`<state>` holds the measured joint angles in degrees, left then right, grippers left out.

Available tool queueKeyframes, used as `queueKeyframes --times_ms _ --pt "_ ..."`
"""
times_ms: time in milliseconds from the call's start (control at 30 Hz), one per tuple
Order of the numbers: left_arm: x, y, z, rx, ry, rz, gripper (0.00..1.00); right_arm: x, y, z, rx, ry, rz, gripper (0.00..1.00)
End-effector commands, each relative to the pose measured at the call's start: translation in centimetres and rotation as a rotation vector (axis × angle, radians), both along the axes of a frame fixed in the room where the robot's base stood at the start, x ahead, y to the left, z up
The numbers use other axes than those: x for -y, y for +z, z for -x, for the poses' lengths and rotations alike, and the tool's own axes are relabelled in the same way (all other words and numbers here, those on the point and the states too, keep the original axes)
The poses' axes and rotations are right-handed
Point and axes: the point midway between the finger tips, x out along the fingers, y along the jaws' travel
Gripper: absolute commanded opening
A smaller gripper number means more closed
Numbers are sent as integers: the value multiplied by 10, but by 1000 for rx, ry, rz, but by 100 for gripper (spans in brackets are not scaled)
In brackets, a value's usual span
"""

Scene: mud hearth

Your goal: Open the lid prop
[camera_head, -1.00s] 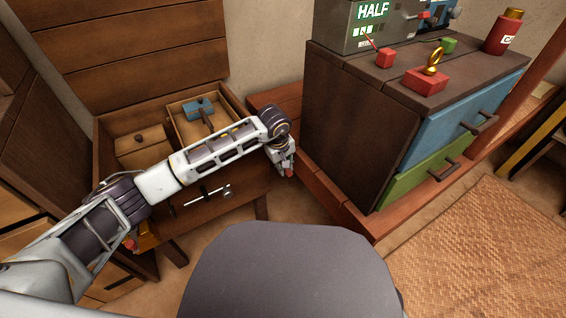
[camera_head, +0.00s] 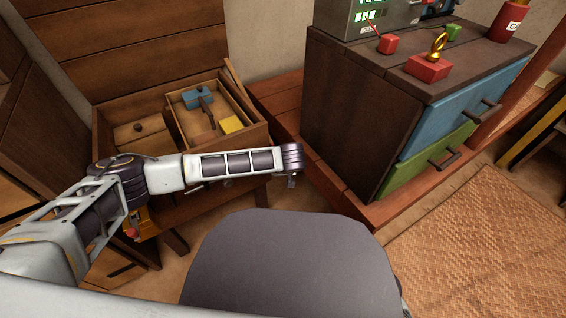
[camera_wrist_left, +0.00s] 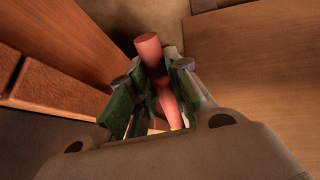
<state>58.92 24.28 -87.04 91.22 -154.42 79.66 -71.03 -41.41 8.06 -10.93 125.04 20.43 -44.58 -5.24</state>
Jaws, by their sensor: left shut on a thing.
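The wooden chest (camera_head: 262,133) stands at left with its planked lid (camera_head: 140,45) raised against the wall. A thin slanted wooden strip (camera_head: 234,77) at the chest's right rear looks like the lid prop; whether it is fixed to the lid I cannot tell. My left gripper (camera_wrist_left: 157,95) is shut on a reddish rod (camera_wrist_left: 150,46), which stands up between its fingers. My right gripper is out of view.
Inside the chest lie a lidded wooden box (camera_head: 143,130), a blue block (camera_head: 198,97) and a yellow block (camera_head: 231,125). A dark cabinet (camera_head: 350,110) with blue and green drawers stands at right, on a reddish ledge (camera_head: 320,180). A woven mat (camera_head: 480,235) covers the floor.

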Motion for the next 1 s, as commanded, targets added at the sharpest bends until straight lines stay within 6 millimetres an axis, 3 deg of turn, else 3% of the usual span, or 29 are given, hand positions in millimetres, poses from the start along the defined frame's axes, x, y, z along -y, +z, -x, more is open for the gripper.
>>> queueKeyframes --times_ms 600,633,767,1000 --pt "-2 -5 -2 32 2 -25 0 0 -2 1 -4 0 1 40" --pt "-2 -5 -2 32 2 -25 21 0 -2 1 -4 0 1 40" --pt "-2 -5 -2 31 2 -24 38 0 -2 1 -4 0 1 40" --pt "-1 -5 -2 31 1 -23 41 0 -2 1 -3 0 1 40"
